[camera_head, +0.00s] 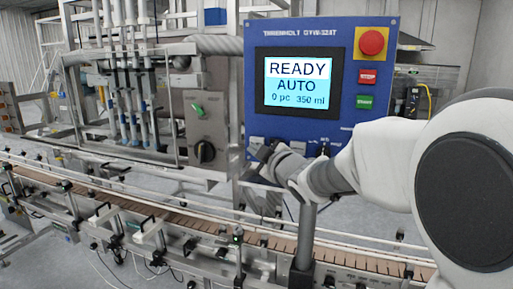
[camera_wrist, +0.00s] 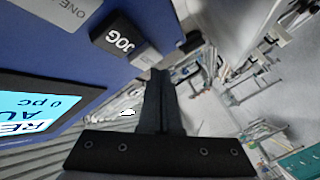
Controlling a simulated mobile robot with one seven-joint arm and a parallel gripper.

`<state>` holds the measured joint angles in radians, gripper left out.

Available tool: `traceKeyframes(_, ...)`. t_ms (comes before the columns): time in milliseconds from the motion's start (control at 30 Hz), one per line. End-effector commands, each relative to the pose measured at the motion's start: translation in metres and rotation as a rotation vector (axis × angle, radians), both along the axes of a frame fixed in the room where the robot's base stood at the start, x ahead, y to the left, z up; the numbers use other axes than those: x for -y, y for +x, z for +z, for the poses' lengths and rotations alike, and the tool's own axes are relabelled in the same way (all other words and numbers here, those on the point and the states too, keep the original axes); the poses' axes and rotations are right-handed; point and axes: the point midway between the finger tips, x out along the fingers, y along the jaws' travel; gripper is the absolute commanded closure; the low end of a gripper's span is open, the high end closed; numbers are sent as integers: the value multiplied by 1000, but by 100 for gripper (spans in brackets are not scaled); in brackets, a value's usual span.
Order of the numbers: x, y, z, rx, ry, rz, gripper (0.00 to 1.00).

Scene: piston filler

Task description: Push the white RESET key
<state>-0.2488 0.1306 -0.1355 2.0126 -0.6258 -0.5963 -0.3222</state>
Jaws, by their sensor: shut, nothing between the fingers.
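The blue control panel (camera_head: 300,40) faces me in the head view. A pale key (camera_wrist: 145,56) sits beside the black JOG key (camera_wrist: 116,38) in the wrist view. Its lettering does not show, so I cannot read whether it says RESET. My gripper (camera_wrist: 158,73) is shut and empty, its fingertips close to the pale key; I cannot tell whether they touch it. In the head view my gripper (camera_head: 262,150) is at the panel's lower left edge and covers part of the key row.
The screen (camera_head: 298,82) reads READY, AUTO, 0 pc, 350 ml. A red mushroom button (camera_head: 372,42), a red key (camera_head: 367,77) and a green key (camera_head: 364,101) line the panel's right side. A conveyor (camera_head: 170,205) runs below. A grey box with a knob (camera_head: 205,125) stands left.

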Motion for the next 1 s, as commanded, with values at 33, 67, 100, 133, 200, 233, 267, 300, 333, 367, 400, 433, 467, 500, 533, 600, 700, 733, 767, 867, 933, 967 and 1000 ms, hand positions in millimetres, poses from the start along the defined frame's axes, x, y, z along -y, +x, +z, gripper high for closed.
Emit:
traceKeyframes(33,-1,-1,-1,0,0,0,100)
traceKeyframes(67,0,-1,0,-1,0,1,100)
traceKeyframes(100,0,-1,0,-1,-1,0,100)
traceKeyframes(133,0,-1,0,-1,-1,0,100)
traceKeyframes(200,0,-1,0,-1,-1,0,100)
traceKeyframes(233,0,-1,0,-1,-1,0,100)
traceKeyframes(267,0,-1,0,-1,-1,0,100)
traceKeyframes(300,-1,-2,0,-1,0,1,100)
traceKeyframes(333,-1,-3,-1,0,0,0,100)
traceKeyframes(367,-2,-4,-1,0,0,0,100)
traceKeyframes(400,-3,-8,-2,0,1,1,100)
traceKeyframes(433,-4,-10,-2,1,2,1,100)
traceKeyframes(467,-5,-13,-2,1,2,1,100)
traceKeyframes(500,-7,-17,-2,1,2,1,100)
traceKeyframes(533,-7,-20,-2,1,2,1,100)
traceKeyframes(600,-10,-27,-3,1,2,1,100)
traceKeyframes(700,-13,-36,-2,1,2,1,100)
traceKeyframes(733,-14,-39,-2,1,2,1,100)
traceKeyframes(767,-15,-41,-2,1,2,1,100)
traceKeyframes(867,-17,-46,-1,0,0,0,100)
traceKeyframes(933,-17,-48,-1,-1,0,-1,100)
traceKeyframes(967,-17,-48,-1,-1,-1,0,100)
traceKeyframes(1000,-17,-48,0,-1,-1,0,100)
